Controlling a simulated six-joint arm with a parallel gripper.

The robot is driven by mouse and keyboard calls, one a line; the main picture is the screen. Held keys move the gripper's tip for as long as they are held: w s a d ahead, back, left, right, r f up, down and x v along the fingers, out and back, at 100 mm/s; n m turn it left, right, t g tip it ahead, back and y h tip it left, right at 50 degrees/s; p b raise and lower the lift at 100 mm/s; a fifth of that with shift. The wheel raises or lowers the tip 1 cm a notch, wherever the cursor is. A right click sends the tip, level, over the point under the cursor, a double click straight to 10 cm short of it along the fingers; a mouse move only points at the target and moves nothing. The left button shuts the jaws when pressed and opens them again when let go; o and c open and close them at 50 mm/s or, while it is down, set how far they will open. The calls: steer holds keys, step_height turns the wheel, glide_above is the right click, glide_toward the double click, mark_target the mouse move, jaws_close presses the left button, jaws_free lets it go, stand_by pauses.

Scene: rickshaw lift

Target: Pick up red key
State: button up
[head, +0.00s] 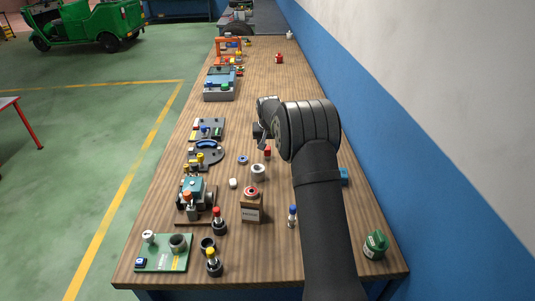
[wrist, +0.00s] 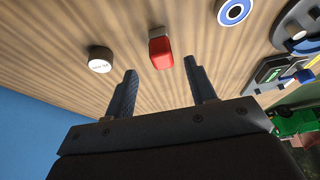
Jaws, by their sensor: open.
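The red key (wrist: 161,48) lies on the wooden bench, its red head toward my gripper and a short pale end pointing away. In the head view the small red piece (head: 267,153) just below my wrist looks like the same key. My gripper (wrist: 160,66) is open and empty. In the wrist view its two dark fingers stand either side of the key's line, with the key a little beyond the fingertips and not touched. In the head view my gripper (head: 260,132) is partly hidden by my wrist.
A round piece with a white top (wrist: 101,60) stands left of the key. A blue-ringed disc (head: 243,160) and a grey cylinder (head: 258,172) are close by. A red-button box (head: 251,206) stands nearer. The blue wall (head: 390,165) borders the bench on the right.

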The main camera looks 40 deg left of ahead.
mark_target(268, 148)
steer(key=shift+x, duration=2.7)
steer(key=shift+a, duration=0.15)
steer(key=c, duration=1.1)
